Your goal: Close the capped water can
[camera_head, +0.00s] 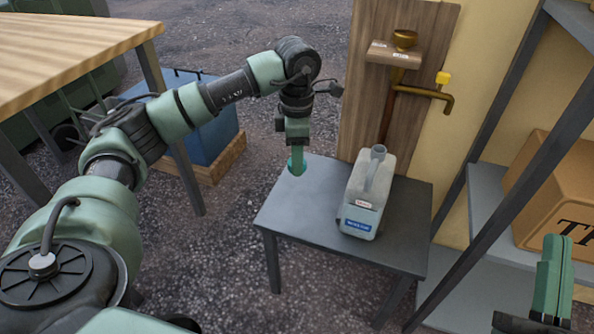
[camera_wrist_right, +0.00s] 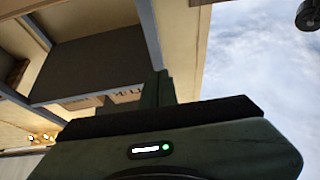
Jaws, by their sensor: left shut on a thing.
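The water can (camera_head: 362,205) is a pale, translucent jug with a handle and a blue label. It stands upright on the small grey table (camera_head: 300,215). Its neck at the top shows no cap on it. My left gripper (camera_head: 297,160) points down, to the left of the can and apart from it. It is shut on a teal cap (camera_head: 297,169), held above the table's back left part. My right gripper (camera_head: 553,278) is at the lower right, away from the can. Whether its fingers are apart is unclear, also in the right wrist view.
A wooden panel with a brass tap (camera_head: 430,93) and yellow knob rises behind the small table. Metal shelving with a cardboard box (camera_head: 560,195) stands at the right. A wooden table (camera_head: 75,50) and a blue crate (camera_head: 205,130) are at the left. The small table's front left is clear.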

